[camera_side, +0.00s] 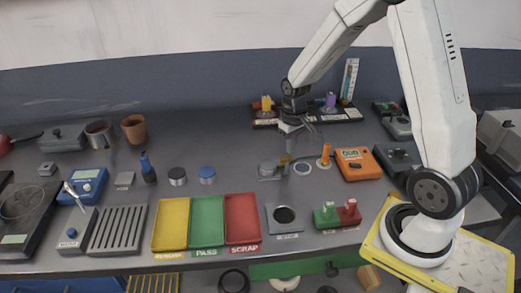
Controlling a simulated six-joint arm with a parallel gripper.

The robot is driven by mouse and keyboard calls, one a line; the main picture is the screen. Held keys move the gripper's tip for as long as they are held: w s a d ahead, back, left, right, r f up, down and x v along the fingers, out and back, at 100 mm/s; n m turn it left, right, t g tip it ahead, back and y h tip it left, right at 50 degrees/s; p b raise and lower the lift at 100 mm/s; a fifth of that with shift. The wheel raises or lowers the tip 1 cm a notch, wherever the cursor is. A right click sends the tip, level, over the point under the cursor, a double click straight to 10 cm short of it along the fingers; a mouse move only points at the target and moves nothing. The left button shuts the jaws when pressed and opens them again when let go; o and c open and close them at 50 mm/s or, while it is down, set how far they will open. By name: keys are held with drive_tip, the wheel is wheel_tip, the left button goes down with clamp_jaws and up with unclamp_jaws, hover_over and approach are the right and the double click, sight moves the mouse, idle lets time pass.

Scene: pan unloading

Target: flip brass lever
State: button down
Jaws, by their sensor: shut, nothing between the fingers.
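A small brass-coloured piece (285,158), which looks like the brass lever, stands by a low grey block (267,170) in the middle of the table. My gripper (290,147) points down just above it, shut and empty. At this size I cannot tell whether the fingertips touch the brass piece or which way the lever is tilted.
An orange post (325,153) and an orange meter (356,163) stand close on the right. A rack with coloured parts (266,112) is behind. Yellow (171,222), green (206,221) and red (242,217) trays lie in front. Table left of the block is partly clear.

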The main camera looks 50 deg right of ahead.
sight(290, 157)
drive_tip(key=shift+f, duration=1.2)
idle(1.1)
drive_tip(key=shift+r, duration=3.5)
drive_tip(key=s+a+n+t, duration=0.1)
drive_tip(key=s+a, duration=0.3)
drive_tip(key=a, duration=0.2)
drive_tip(key=s+a+f+n+t, duration=0.1)
drive_tip(key=s+a+n, duration=0.1)
drive_tip(key=s+a, duration=0.2)
drive_tip(key=shift+a+t, duration=0.3)
drive_tip(key=shift+a, duration=0.95)
drive_tip(key=shift+w, duration=0.1)
